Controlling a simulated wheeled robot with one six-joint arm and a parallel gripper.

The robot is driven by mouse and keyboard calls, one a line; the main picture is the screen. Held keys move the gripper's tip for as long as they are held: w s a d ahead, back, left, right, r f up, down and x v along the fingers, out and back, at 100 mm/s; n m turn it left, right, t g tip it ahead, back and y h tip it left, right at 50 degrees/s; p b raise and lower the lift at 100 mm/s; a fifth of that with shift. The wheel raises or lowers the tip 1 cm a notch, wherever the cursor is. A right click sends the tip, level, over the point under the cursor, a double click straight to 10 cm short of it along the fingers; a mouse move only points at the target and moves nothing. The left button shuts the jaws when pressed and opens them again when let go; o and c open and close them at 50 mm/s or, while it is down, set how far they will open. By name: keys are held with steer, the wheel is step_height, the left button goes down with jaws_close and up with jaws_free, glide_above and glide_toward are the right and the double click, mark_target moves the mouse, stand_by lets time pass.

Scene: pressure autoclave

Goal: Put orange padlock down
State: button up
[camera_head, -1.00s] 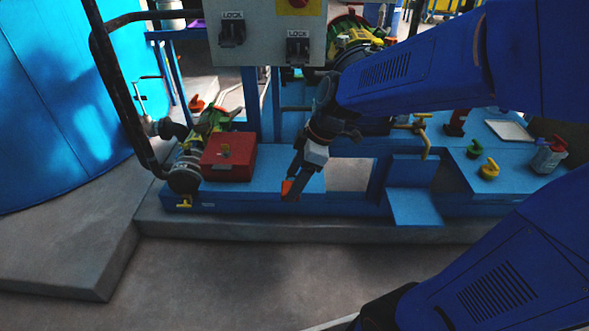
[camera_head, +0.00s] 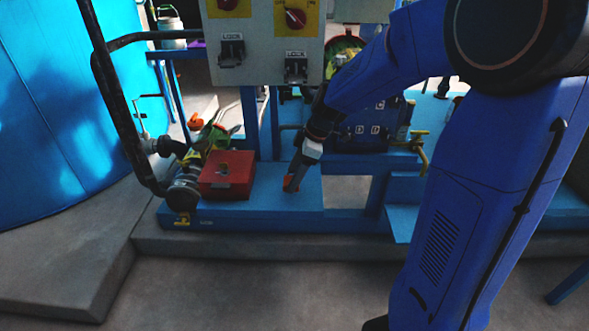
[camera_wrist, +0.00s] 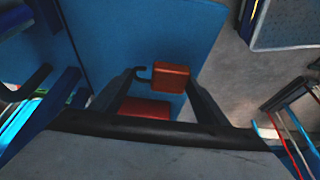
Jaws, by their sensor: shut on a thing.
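The orange padlock (camera_head: 290,184) is at the tip of my gripper (camera_head: 293,181), low over the blue platform (camera_head: 255,207), right of the red box. In the wrist view, the padlock's orange body (camera_wrist: 171,76) sits between the fingertips of my gripper (camera_wrist: 160,78), with its dark shackle pointing left. My gripper is shut on the padlock. Blue surface shows behind the padlock. I cannot tell whether the padlock touches the platform.
The red box (camera_head: 227,174) stands on the platform just left of the padlock. A grey control panel (camera_head: 262,45) with switches hangs above. Pipes and a valve (camera_head: 184,192) are at the platform's left end. Bare platform lies around the padlock; an opening is to its right.

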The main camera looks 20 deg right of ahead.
steer(key=w, duration=0.2)
steer(key=w+d, duration=0.1)
steer(key=w, duration=0.1)
steer(key=w+d, duration=0.1)
steer(key=w, duration=0.2)
steer(key=shift+d, duration=0.1)
steer(key=shift+f, duration=1.7)
steer(key=shift+f, duration=0.1)
steer(key=o, duration=1.1)
